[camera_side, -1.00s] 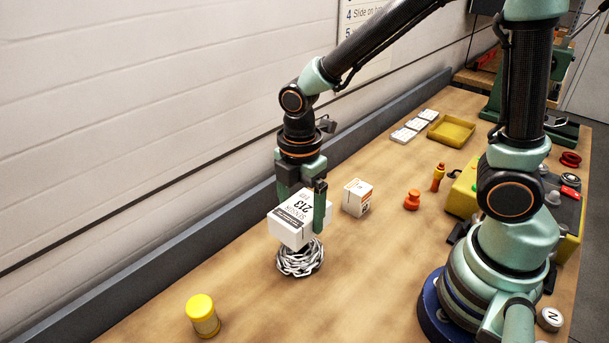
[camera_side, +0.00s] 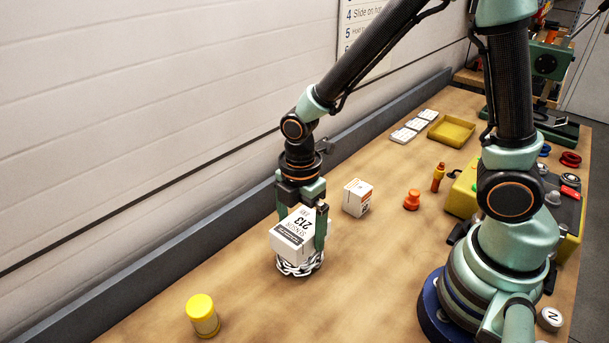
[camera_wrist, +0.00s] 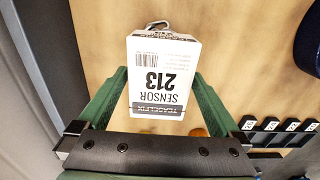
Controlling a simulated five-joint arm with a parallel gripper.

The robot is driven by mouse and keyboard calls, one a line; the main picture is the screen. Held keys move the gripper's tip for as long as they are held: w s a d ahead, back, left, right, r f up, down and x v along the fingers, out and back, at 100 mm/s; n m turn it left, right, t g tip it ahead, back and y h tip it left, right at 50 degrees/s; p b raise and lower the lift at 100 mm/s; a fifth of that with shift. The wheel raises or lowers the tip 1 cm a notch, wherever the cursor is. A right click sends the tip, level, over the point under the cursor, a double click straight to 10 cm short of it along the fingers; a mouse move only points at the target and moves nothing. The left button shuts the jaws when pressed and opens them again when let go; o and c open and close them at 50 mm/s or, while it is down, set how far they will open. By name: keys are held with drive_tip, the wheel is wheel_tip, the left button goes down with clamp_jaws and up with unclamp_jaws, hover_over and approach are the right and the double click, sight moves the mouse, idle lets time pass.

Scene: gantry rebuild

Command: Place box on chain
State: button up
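The white sensor box (camera_side: 292,238), labelled 213, sits between the fingers of my gripper (camera_side: 301,238). It is tilted, its labelled face sloping toward the side camera. In the wrist view the box (camera_wrist: 163,75) has a green finger of my gripper (camera_wrist: 162,80) at each side edge, with no clear gap at the tips. The chain (camera_side: 302,268) is a silver coiled heap directly under the box, which hides most of it. The box appears to touch the chain. A bit of chain (camera_wrist: 153,25) shows past the box's far edge in the wrist view.
A second white box (camera_side: 357,198) stands close behind my gripper. A yellow-capped jar (camera_side: 202,315) is at the front left. An orange knob-shaped piece (camera_side: 412,200), an orange-yellow bottle (camera_side: 438,178) and a yellow tray (camera_side: 451,131) lie farther back. The front middle of the table is clear.

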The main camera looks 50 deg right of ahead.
sight(300, 224)
wheel_tip(300, 224, up, 11)
drive_tip(key=s+d+r+m+t, duration=0.3)
drive_tip(key=d+r+m+t, duration=0.2)
drive_tip(key=m, duration=1.3)
drive_tip(key=d+r, duration=0.2)
drive_tip(key=d, duration=0.2)
drive_tip(key=shift+r+t, duration=0.2)
drive_tip(key=shift+t, duration=0.1)
